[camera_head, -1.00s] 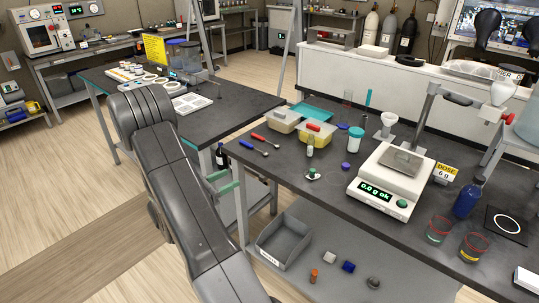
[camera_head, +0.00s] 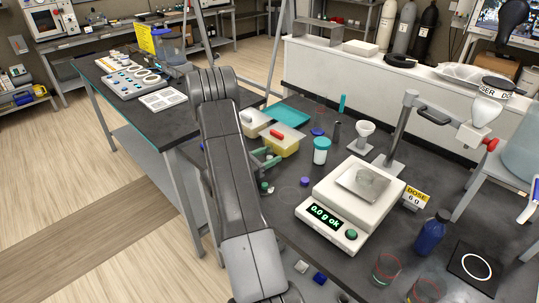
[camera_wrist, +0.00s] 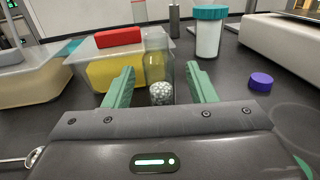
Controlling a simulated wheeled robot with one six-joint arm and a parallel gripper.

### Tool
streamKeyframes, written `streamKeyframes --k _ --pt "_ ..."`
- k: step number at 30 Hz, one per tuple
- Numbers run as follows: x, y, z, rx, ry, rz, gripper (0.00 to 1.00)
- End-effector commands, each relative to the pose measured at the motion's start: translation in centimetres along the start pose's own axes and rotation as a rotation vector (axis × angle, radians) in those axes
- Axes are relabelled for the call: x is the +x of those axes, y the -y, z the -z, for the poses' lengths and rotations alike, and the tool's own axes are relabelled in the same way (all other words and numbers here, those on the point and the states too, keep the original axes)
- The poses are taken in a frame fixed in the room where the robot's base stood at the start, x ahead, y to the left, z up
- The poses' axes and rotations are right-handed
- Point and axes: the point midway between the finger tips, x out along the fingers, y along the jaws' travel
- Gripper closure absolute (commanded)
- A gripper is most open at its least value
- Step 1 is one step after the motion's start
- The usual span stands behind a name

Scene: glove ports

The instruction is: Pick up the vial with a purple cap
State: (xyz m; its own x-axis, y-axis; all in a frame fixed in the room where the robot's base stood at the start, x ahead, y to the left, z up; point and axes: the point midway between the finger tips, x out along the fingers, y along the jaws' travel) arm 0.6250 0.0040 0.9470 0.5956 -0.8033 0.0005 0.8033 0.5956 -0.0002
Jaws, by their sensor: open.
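My gripper (camera_wrist: 161,76) has green fingers and is open, low over the dark bench. In the wrist view a clear glass vial (camera_wrist: 159,62) with white beads at its bottom stands upright between or just beyond the fingertips. I see no cap on it. A small purple cap (camera_wrist: 260,81) rests on the bench to the right of the fingers, apart from the vial. It also shows in the head view (camera_head: 305,182), right of my gripper (camera_head: 269,158). In the head view my arm and gripper hide the vial.
A yellow-filled tub (camera_wrist: 118,68) with a red item on top stands close behind the left finger. A white jar with a teal lid (camera_wrist: 208,32) stands behind the right finger. A balance (camera_head: 350,200) is to the right. A blue lid (camera_head: 317,132) lies farther back.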

Motion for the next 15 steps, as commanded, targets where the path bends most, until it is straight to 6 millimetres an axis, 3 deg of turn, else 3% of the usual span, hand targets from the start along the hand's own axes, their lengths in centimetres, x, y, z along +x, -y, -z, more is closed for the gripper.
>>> streamKeyframes --k 8,15 --pt "0.34 -0.01 0.04 0.000 0.000 -0.001 0.49" --pt "0.32 0.00 0.03 0.000 0.000 -0.001 0.96"
